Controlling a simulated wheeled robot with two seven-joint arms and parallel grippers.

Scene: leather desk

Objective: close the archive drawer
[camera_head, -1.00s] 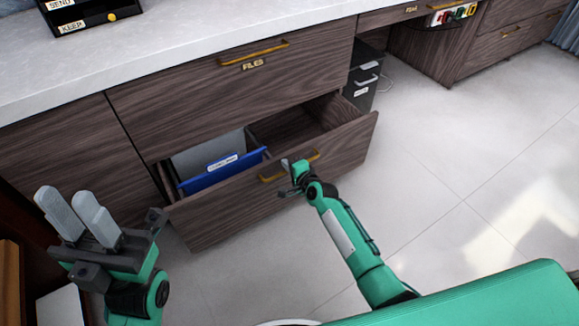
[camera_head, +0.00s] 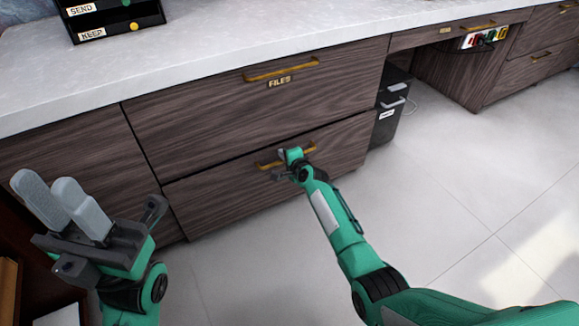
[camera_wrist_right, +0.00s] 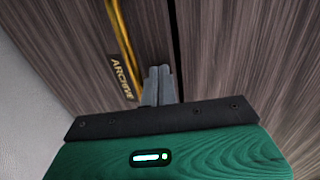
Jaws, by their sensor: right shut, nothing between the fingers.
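The archive drawer (camera_head: 225,197) is the lower wood-fronted drawer under the FILES drawer. In the head view its front looks level with the cabinet face, and its inside is hidden. Its brass handle (camera_head: 267,165) runs along the upper part of the front; it also shows in the right wrist view beside the ARCHIVE label (camera_wrist_right: 122,77). My right gripper (camera_head: 280,165) is at the drawer front by the handle. In the right wrist view its fingers (camera_wrist_right: 158,82) are shut together and empty, close to the wood. My left gripper (camera_head: 62,200) is raised at left, away from the drawer, fingers apart and empty.
The FILES drawer (camera_head: 275,100) above is shut, under a pale countertop (camera_head: 230,40). A SEND/KEEP tray (camera_head: 115,18) stands on the counter. A dark bin (camera_head: 388,115) is right of the drawers. The floor (camera_head: 450,200) at right is clear.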

